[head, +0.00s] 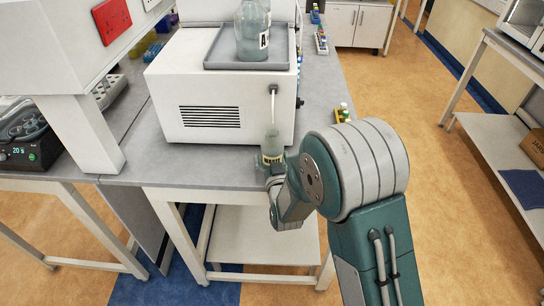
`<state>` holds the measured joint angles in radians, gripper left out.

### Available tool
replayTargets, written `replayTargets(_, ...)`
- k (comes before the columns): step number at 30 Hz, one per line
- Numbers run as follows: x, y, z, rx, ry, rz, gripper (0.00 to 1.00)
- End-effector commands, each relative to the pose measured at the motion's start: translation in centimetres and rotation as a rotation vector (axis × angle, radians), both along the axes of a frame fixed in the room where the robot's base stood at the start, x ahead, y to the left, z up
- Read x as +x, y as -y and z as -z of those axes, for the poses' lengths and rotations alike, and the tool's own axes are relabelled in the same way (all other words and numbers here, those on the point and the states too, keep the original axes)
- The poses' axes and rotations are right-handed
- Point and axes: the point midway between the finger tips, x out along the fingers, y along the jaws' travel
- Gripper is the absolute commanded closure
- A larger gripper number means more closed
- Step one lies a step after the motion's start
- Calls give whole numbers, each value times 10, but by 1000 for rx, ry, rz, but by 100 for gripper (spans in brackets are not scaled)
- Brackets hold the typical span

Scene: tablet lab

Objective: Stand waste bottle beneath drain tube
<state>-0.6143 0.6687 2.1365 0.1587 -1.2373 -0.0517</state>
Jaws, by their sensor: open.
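The waste bottle (271,147), clear with a pale yellow label, stands upright at the front of the bench, close to the white instrument (210,112). The thin white drain tube (273,104) comes out of the instrument's front and hangs down over the bottle's neck. I cannot tell whether the tube's tip is inside the neck. My gripper (274,181) is open, low at the near side of the bottle. My own arm and wrist partly hide the gripper, so its fingers are hard to make out and contact with the bottle is unclear.
A larger bottle marked A (251,36) stands in a grey tray (222,55) on top of the instrument. A black device with a display (25,150) is at the left. The bench front edge lies just below the bottle.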

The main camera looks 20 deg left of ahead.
Motion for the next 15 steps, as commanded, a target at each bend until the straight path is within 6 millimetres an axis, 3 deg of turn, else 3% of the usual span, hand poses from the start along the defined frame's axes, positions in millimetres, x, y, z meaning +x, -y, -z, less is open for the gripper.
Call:
replayTargets(8, -10, 7, -3, 0, -1, 0, 0)
replayTargets(15, -53, 27, -2, -1, -3, -1, 0)
